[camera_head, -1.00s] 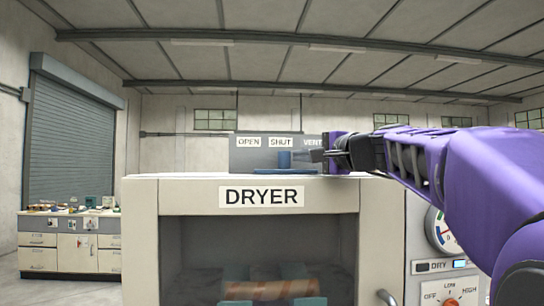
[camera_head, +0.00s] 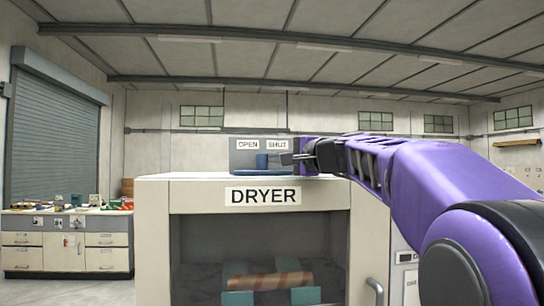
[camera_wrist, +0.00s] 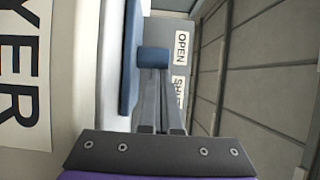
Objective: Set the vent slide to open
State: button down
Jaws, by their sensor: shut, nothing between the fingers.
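The vent slide's blue knob (camera_head: 262,161) stands upright on top of the dryer, in front of a grey panel with an OPEN label (camera_head: 247,145) and a SHUT label (camera_head: 277,145). In the head view the knob is between the two labels. My gripper (camera_head: 284,159) is shut and empty, just right of the knob. In the wrist view the fingertips (camera_wrist: 153,72) reach the knob (camera_wrist: 153,56) and seem to touch its side; they are not around it. The OPEN label (camera_wrist: 181,46) shows fully there, and the SHUT label (camera_wrist: 178,90) is partly hidden by a finger.
The dryer (camera_head: 156,230) has a dark window with a striped roll (camera_head: 270,281) inside. A door handle (camera_head: 375,290) sticks out at its right. A workbench (camera_head: 68,243) with small items stands far left.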

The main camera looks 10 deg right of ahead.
aim_at(263, 171)
jog(key=a, duration=0.3)
jog(key=shift+a, duration=0.25)
jog(key=shift+d, duration=0.1)
